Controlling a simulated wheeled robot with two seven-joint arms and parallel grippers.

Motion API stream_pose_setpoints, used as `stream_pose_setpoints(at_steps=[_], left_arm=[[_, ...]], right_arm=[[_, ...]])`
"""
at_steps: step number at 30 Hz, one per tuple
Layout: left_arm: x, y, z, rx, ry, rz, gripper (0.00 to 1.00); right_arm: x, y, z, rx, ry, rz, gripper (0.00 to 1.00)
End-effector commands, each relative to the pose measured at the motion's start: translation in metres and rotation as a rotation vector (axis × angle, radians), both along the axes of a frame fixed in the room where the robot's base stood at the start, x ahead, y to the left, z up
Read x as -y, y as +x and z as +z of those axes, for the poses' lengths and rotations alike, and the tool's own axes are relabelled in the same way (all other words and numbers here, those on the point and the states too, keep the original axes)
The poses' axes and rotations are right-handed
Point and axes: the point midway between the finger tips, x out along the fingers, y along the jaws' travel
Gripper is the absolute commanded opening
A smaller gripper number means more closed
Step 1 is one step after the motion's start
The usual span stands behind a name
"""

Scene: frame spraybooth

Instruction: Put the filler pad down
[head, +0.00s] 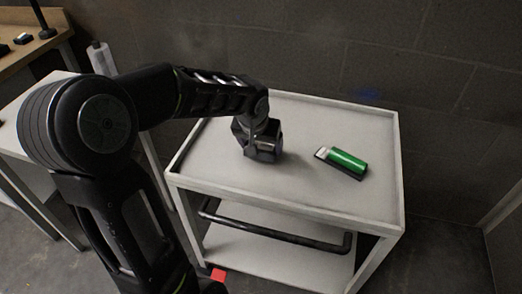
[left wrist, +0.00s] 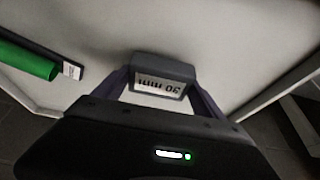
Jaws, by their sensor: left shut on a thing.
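My left gripper (head: 262,152) points down over the left-middle part of the white cart top (head: 300,185). In the left wrist view, its two fingers close on the sides of a dark grey block (left wrist: 162,68), which I take to be the filler pad. The block has a white label with dark lettering that appears upside down. In the head view the gripper mostly hides the block. I cannot tell whether it touches the cart top. My right gripper is not in view.
A green cylinder on a dark base with a white end (head: 346,160) lies on the cart right of the gripper. The cart top has a raised rim (head: 290,203) and is otherwise clear. A wooden bench (head: 30,50) stands at the upper left.

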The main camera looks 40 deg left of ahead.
Motion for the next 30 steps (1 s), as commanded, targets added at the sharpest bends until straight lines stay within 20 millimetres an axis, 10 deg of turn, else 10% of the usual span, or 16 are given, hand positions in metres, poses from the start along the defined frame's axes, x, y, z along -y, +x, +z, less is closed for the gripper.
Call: stream_pose_setpoints(at_steps=[16,17,30], left_arm=[[0.0,0.0,-0.025,0.001,0.0,0.0,0.43],[0.0,0.0,-0.024,0.001,0.0,0.0,0.81],[0.0,0.0,-0.023,0.001,0.0,0.001,1.0]], right_arm=[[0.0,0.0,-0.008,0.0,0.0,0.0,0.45],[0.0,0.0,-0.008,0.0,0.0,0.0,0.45],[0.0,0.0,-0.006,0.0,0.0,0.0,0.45]])
